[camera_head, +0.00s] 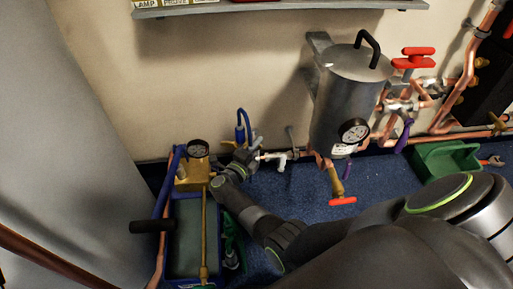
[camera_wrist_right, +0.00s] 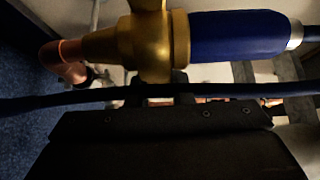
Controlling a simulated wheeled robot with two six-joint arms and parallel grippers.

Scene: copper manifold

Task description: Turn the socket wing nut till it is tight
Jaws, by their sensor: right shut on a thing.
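The brass socket wing nut (camera_wrist_right: 143,42) fills the upper middle of the right wrist view, with one wing pointing up and one down. A blue sleeve (camera_wrist_right: 235,36) joins it on the right, and a copper elbow (camera_wrist_right: 66,60) lies to its left. My right gripper (camera_head: 244,160) is at the low pipe end left of the steel tank. It is shut on the wing nut, at the lower wing. In the head view the gripper mostly hides the nut. My left gripper is not in view.
A test pump (camera_head: 197,235) with a gauge and black handle stands just left of my right gripper. A blue hose (camera_head: 241,126) loops above it. The steel tank (camera_head: 346,100) hangs on the wall to the right. A green bin (camera_head: 447,160) sits farther right. A shelf (camera_head: 280,9) is above.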

